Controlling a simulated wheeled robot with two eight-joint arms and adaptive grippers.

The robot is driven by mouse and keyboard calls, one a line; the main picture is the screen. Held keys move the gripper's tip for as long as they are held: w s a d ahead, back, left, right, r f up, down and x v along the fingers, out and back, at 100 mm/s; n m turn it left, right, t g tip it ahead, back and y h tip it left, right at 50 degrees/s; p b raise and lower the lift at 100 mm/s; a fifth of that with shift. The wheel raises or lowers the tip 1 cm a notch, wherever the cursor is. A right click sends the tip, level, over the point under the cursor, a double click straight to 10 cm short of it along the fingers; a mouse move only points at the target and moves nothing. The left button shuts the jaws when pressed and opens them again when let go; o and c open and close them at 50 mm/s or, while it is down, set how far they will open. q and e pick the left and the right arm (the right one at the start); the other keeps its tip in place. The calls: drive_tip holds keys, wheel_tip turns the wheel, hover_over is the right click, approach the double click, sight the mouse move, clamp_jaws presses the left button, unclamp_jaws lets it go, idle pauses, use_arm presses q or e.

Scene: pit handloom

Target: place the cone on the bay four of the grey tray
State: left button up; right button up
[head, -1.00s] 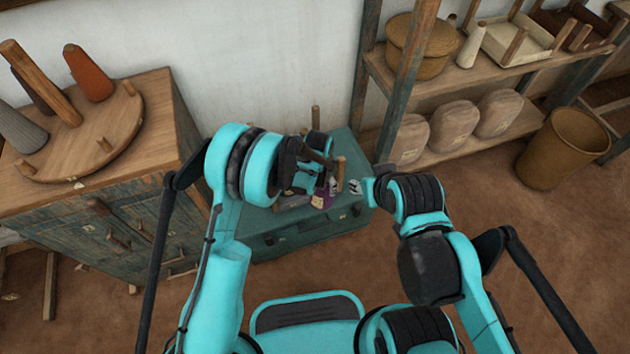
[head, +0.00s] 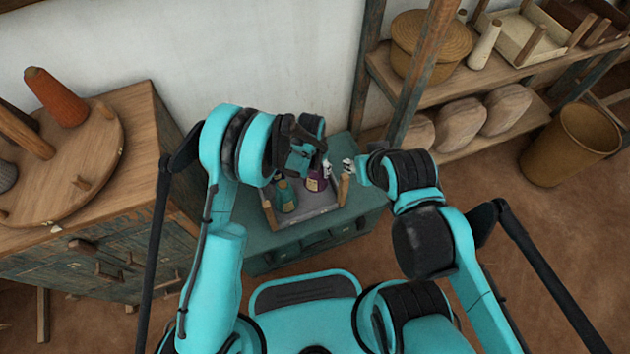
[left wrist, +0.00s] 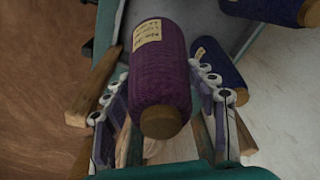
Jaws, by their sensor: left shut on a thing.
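My left gripper (head: 318,166) is shut on a purple cone (head: 316,181) with a pale label. In the left wrist view the purple cone (left wrist: 160,70) sits between the two fingers of the left gripper (left wrist: 160,105), its brown end toward the camera. The grey tray (head: 308,213), with wooden corner posts, is below it on a teal chest; the bay under the cone cannot be made out.
Two dark blue cones (left wrist: 218,66) (left wrist: 275,10) show beside the held one. A wooden cabinet (head: 110,235) with a round board and an orange cone (head: 55,97) stands left. A shelf (head: 480,75) with baskets and wrapped bundles stands right, near a tan bin (head: 570,145).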

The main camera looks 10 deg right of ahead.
sight(316, 179)
use_arm(q)
wheel_tip(316, 179, down, 9)
drive_tip(key=b, duration=0.3)
drive_tip(key=shift+s+r, duration=0.1)
drive_tip(key=shift+r, duration=0.25)
drive_tip(key=o, duration=1.3)
